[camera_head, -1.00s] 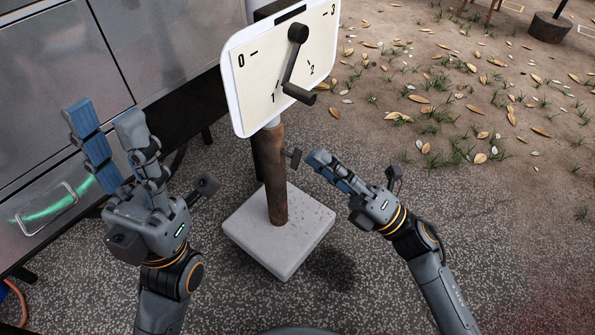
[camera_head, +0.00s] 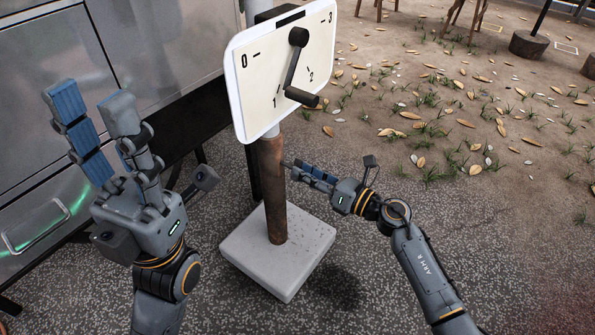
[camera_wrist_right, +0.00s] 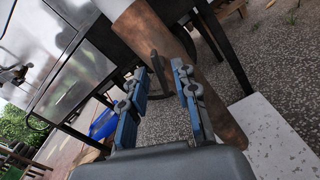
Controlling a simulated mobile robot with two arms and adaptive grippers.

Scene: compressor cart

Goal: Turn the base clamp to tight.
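The base clamp is a small dark handle (camera_wrist_right: 159,68) on the side of the rusty brown post (camera_head: 271,190). In the right wrist view it stands between the fingertips of my right gripper (camera_wrist_right: 160,75), with a gap between the fingers; contact cannot be told. In the head view my right gripper (camera_head: 292,166) reaches the post's right side from the right, and its fingers hide the clamp. My left gripper (camera_head: 92,98) is open and empty, raised left of the post.
A white dial board (camera_head: 283,72) with a dark crank (camera_head: 296,68) tops the post, its crank between 1 and 2. The post stands on a pale square base (camera_head: 302,252). A metal cabinet (camera_head: 150,40) is at left.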

